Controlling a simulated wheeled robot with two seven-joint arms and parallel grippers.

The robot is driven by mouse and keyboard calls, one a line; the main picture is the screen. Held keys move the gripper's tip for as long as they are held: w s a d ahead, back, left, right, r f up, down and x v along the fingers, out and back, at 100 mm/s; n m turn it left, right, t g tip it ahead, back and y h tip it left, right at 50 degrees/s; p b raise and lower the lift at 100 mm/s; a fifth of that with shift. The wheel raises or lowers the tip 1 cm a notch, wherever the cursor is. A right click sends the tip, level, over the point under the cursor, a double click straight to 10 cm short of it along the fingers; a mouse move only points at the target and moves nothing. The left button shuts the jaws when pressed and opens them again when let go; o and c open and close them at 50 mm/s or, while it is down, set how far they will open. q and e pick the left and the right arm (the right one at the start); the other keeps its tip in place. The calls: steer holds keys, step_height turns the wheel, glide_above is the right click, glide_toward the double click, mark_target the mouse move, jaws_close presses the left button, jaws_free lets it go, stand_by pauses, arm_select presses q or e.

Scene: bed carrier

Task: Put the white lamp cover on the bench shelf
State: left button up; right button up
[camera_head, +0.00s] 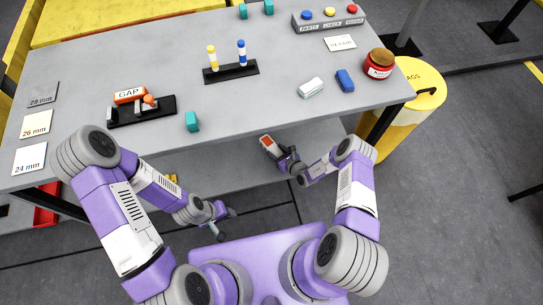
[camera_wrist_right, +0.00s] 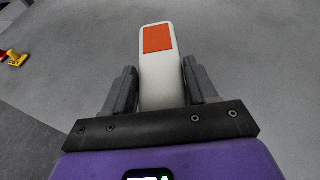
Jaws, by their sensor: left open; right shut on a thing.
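The white lamp cover (camera_head: 266,140), a slim pale piece with an orange patch, is between the fingers of my right gripper (camera_head: 280,154). In the right wrist view the cover (camera_wrist_right: 158,75) points forward between both dark fingers (camera_wrist_right: 160,92), which are shut on it. The grey bench shelf (camera_head: 235,168) lies under the bench top, and the cover is over its right part, by the top's front edge. I cannot tell whether the cover touches the shelf. My left gripper (camera_head: 222,222) is open and empty, in front of the shelf.
The bench top (camera_head: 150,65) carries a white block (camera_head: 311,87), a blue block (camera_head: 345,80), a red jar (camera_head: 379,64) and a teal block (camera_head: 192,121). A yellow bin (camera_head: 415,95) stands right. A small yellow-and-red thing (camera_wrist_right: 14,58) sits left on the shelf; the surface around the cover is clear.

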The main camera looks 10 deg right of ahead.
steer(key=shift+w+f+b, duration=0.1)
steer(key=shift+f+b, duration=1.15)
steer(key=shift+f, duration=1.55)
steer(key=shift+f, duration=0.15)
steer(key=o, duration=1.1)
steer(key=shift+c, duration=0.2)
